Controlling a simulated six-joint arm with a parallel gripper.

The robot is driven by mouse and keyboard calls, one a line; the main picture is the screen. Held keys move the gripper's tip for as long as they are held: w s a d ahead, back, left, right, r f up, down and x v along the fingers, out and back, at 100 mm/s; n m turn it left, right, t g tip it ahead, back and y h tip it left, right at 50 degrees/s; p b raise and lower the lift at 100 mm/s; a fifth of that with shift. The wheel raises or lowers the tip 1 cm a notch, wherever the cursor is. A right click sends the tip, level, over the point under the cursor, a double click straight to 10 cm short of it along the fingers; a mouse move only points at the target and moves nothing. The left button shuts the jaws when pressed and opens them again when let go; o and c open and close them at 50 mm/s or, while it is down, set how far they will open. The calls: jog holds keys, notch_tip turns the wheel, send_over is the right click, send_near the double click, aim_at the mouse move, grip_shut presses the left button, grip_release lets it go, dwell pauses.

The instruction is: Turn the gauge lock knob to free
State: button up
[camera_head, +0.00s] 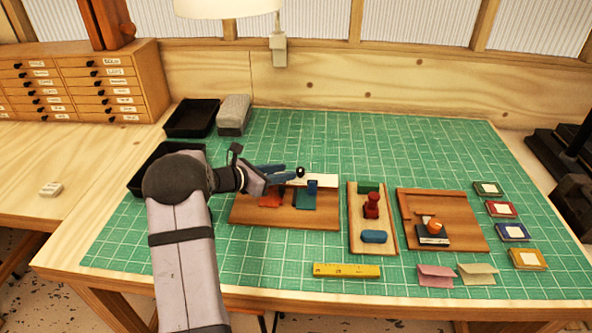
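The left wooden board (245,217) on the green mat carries an orange-red piece (270,198), a blue-teal block (306,197) and a white plate (322,180). A small black round part (300,172), which looks like the gauge lock knob, shows above the white plate. No marking on it is readable, so its setting cannot be told. My gripper (291,172) reaches in from the left, its blue fingers pointing right, with their tips right at the black part. Whether they touch or clasp it cannot be told. My arm and fingers hide part of the board's left and back.
A middle board (386,239) holds a red stamp and a blue piece. A right board (467,208) holds an orange-knobbed stamp. A yellow ruler (346,271) lies in front. Black trays (191,118) and a grey box (234,114) stand behind my arm. The back right mat is clear.

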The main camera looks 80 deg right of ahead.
aim_at(299, 170)
jog(key=shift+p+x, duration=1.05)
jog(key=shift+x, duration=1.95)
jog(key=c, duration=0.8)
